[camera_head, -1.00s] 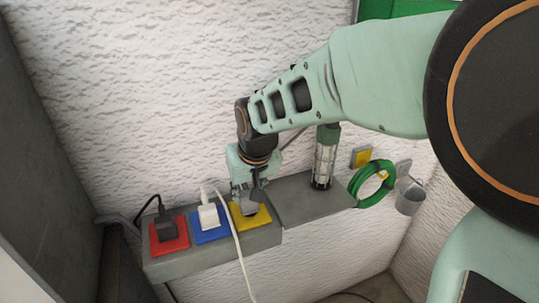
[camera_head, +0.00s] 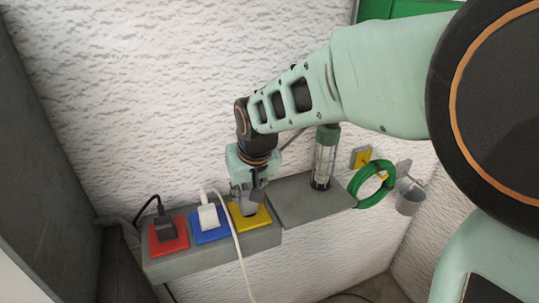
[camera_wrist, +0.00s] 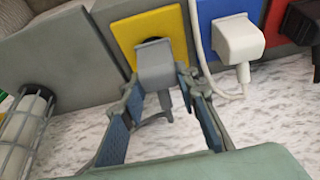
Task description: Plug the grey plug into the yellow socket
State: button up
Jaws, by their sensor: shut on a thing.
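The yellow socket (camera_head: 258,219) is the right one of three coloured sockets on the grey wall box; it also shows in the wrist view (camera_wrist: 128,33). The grey plug (camera_wrist: 155,66) is at the face of the yellow socket, with its cable end towards my gripper; it also shows in the head view (camera_head: 248,208). My gripper (camera_wrist: 160,84) is shut on the plug, with a finger on each side; it shows in the head view too (camera_head: 247,192). The plug body hides the socket's holes and the prongs, so I cannot tell how deep it sits.
A white plug (camera_head: 208,216) is in the blue socket (camera_head: 207,235), its white cable looping close beside the yellow one. A black plug (camera_head: 165,229) is in the red socket (camera_head: 169,246). A caged lamp (camera_head: 324,160) stands on a grey ledge (camera_head: 310,202) to the right. A green coil (camera_head: 371,184) hangs beyond.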

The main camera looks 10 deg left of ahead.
jog(key=shift+f+b, duration=0.6)
dwell(0.7)
jog(key=o, duration=1.2)
jog(key=shift+c, duration=0.2)
jog(key=v, duration=0.7)
jog(key=shift+r, duration=0.4)
jog(key=shift+d, duration=0.1)
